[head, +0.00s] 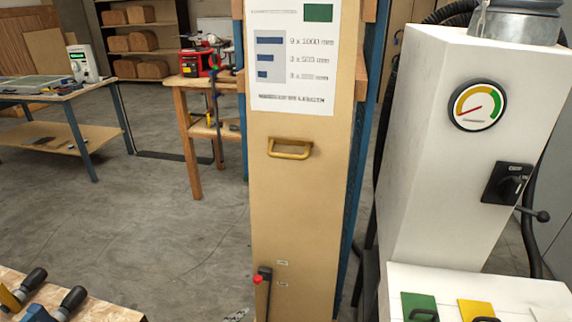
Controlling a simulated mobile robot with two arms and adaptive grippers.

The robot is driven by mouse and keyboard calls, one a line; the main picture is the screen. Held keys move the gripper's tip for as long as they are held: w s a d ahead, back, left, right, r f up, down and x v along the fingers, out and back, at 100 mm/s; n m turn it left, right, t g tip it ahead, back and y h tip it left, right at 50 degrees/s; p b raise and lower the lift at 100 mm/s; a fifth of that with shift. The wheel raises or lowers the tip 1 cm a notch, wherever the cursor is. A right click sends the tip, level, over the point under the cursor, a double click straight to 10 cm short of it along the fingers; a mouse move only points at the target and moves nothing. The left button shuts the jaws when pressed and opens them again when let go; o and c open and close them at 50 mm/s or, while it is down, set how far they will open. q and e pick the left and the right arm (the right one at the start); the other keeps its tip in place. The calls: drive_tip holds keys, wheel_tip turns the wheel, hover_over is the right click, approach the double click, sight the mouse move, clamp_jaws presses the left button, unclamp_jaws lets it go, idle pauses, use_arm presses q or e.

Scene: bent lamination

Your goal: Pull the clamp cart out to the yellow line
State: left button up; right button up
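The clamp cart appears to be the tall tan panel (300,200) standing upright in the middle of the head view. A yellow pull handle (290,149) is fixed across its front. A sheet listing 1000, 500 and 300 mm sizes (293,55) is on its upper front. A dark lever with a red knob (263,285) sits low on its left side. The cart's base is cut off by the bottom edge. No yellow line shows on the visible floor. Neither gripper is in view.
A white machine (430,130) with a gauge stands close on the right. A chipboard surface with tools (105,309) is at the lower left. A wooden bench (187,84) stands behind the cart. Bare concrete floor (165,225) lies left of the cart.

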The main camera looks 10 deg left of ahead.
sight(285, 156)
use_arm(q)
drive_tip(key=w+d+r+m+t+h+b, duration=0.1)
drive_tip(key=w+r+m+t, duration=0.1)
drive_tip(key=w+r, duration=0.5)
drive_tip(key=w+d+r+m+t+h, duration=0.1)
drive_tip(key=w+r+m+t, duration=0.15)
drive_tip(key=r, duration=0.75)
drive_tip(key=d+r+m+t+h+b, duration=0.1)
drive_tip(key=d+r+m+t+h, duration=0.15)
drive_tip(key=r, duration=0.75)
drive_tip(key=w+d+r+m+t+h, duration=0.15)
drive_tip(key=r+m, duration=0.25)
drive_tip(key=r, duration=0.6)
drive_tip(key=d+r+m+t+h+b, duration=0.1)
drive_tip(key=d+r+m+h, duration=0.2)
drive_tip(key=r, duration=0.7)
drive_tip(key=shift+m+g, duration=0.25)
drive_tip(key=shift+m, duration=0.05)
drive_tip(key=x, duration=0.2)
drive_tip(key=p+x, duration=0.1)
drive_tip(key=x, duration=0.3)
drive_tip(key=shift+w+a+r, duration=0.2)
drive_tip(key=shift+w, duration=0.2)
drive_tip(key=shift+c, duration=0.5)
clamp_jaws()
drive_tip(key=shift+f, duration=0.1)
